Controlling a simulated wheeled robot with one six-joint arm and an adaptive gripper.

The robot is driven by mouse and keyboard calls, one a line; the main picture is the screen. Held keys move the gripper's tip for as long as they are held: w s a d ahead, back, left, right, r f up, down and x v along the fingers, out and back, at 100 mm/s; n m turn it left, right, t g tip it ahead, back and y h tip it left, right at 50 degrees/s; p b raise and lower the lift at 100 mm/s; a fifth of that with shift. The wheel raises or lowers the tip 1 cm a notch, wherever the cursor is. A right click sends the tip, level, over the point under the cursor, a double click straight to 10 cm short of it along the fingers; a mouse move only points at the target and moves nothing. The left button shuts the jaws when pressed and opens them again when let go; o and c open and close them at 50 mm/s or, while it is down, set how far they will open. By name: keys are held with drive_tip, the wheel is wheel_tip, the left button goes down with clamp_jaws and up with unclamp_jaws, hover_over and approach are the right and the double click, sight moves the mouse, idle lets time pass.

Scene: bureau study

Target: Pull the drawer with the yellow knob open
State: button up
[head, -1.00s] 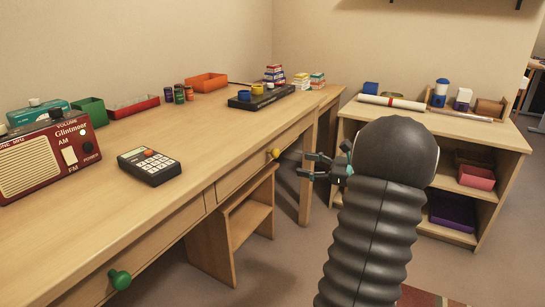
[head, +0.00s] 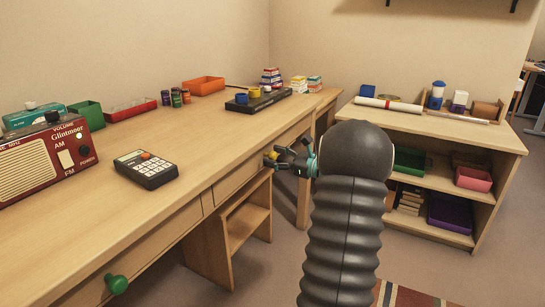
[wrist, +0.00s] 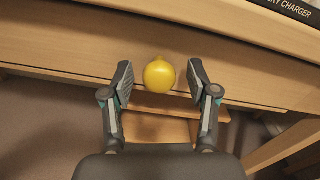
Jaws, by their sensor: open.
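The yellow knob (wrist: 159,76) is a round ball on the front of a wooden drawer (wrist: 60,55) under the desk top. In the wrist view it sits between the two open fingers of my gripper (wrist: 160,82), with a gap on each side. In the head view my gripper (head: 281,159) is at the knob, and only a bit of yellow shows past the fingers. The drawer front (head: 235,180) looks flush with the desk, with no visible gap.
A green knob (head: 116,284) is on another drawer nearer the left. A low shelf unit (head: 500,150) is at the right. Open floor lies between.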

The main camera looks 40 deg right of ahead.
drive_tip(key=shift+w+a, duration=0.2)
drive_tip(key=shift+w, duration=0.3)
clamp_jaws()
drive_tip(key=shift+s, duration=0.15)
